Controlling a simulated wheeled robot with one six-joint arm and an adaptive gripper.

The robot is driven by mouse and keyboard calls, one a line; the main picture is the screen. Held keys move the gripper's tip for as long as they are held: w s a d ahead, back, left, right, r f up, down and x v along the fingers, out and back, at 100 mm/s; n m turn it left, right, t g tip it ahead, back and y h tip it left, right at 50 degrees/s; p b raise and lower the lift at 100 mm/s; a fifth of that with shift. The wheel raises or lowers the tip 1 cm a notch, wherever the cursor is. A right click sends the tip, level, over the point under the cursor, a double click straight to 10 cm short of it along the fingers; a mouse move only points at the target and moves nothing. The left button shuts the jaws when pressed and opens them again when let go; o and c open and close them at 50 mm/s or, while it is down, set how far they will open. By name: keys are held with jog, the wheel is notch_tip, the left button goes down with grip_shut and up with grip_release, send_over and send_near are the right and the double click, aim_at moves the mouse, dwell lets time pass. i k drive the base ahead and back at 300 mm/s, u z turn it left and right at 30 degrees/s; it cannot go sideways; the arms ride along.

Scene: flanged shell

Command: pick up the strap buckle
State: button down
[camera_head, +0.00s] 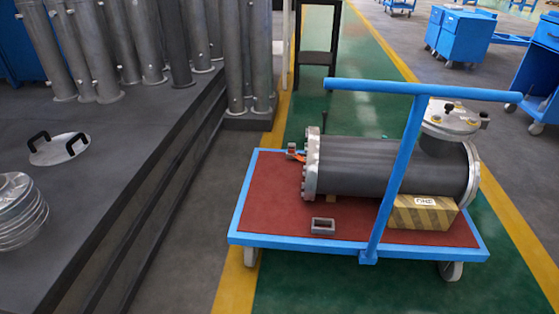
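A small grey rectangular metal frame with an opening, which looks like the strap buckle (323,226), lies on the red deck of the blue cart (262,204), near its front edge. It is apart from the shell and nothing covers it. The dark grey flanged shell (375,167) lies on its side on the cart, with a bolted flange at its left end. A small grey and reddish piece (291,150) is at the deck's back left, near an orange piece (299,158) by the flange. I cannot tell exactly what these two are. My gripper is not in view.
The cart's blue handle (403,150) rises in front of the shell. A striped block (424,212) sits under the shell's right end. A dark platform (120,170) with upright cylinders and a handled lid (60,149) stands left. The deck's left part is mostly clear.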

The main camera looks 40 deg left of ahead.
aim_at(291, 146)
jog(key=u, duration=0.7)
jog(key=i, duration=0.55)
jog(key=u, duration=0.75)
jog(key=i, duration=0.35)
jog(key=u, duration=0.15)
jog(key=k, duration=0.55)
jog(key=u, duration=1)
jog(key=i, duration=1.4)
jog(key=z, duration=0.6)
